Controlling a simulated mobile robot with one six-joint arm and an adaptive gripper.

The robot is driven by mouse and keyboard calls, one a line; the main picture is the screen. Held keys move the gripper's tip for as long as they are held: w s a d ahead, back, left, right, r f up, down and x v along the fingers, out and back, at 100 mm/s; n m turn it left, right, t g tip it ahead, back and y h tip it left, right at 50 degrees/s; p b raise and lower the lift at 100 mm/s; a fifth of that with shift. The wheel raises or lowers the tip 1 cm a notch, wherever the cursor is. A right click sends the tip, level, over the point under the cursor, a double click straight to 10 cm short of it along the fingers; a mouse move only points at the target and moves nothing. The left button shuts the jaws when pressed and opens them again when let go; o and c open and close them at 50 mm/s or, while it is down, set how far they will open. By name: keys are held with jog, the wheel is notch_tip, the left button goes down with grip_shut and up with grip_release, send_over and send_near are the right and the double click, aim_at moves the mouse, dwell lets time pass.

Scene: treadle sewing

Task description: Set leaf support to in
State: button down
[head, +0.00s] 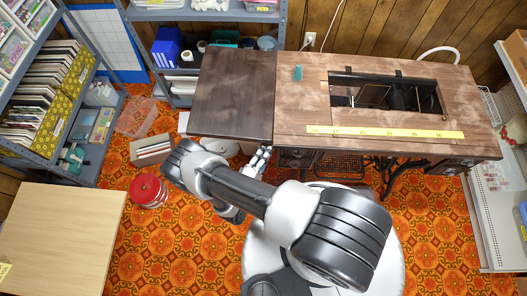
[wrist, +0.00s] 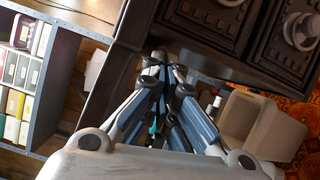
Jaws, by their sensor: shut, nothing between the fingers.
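The sewing table's leaf (head: 230,95) is a dark brown board, raised level beside the lighter table top (head: 300,110). The leaf support is hidden under the leaf in the head view. In the wrist view a dark bar (wrist: 205,70) runs by the fingertips below the carved drawers; I cannot tell whether it is the support. My gripper (head: 262,157) is at the leaf's front right corner, near the table's front edge. In the wrist view my gripper (wrist: 166,62) is shut and empty, its fingertips close to the dark wood. I cannot tell whether they touch it.
Carved drawers (wrist: 275,30) with round knobs are close at the upper right. A yellow ruler (head: 385,132) lies along the table top. A red-lidded tin (head: 148,190) and a box of files (head: 152,150) stand on the floor. A pale table (head: 60,235) is at left.

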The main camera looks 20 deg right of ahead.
jog(key=w+a+v, duration=0.1)
jog(key=v, duration=1)
jog(key=shift+s+a+f, duration=0.15)
jog(key=shift+s+f, duration=0.05)
jog(key=shift+f, duration=0.1)
jog(key=w+d+r+m+g+y, duration=0.15)
jog(key=r+m+g, duration=0.4)
jog(key=r, duration=0.75)
jog(key=w+r+m+g, duration=0.25)
jog(key=r+g, duration=0.55)
jog(key=r, duration=0.5)
jog(key=s+d+r+m+t+y, duration=0.1)
jog(key=s+d+r+t+y, duration=0.1)
jog(key=s+r+y, duration=0.4)
jog(key=s+d+r+m+t+y, duration=0.1)
jog(key=s+d+r+t+y, duration=0.2)
jog(key=s+r, duration=0.4)
notch_tip(320, 180, up, 8)
jog(key=d+y, duration=0.1)
jog(key=y, duration=0.1)
jog(key=shift+s+r+m+y, duration=0.2)
jog(key=shift+s+m+y, duration=0.05)
jog(key=shift+m+y, duration=0.1)
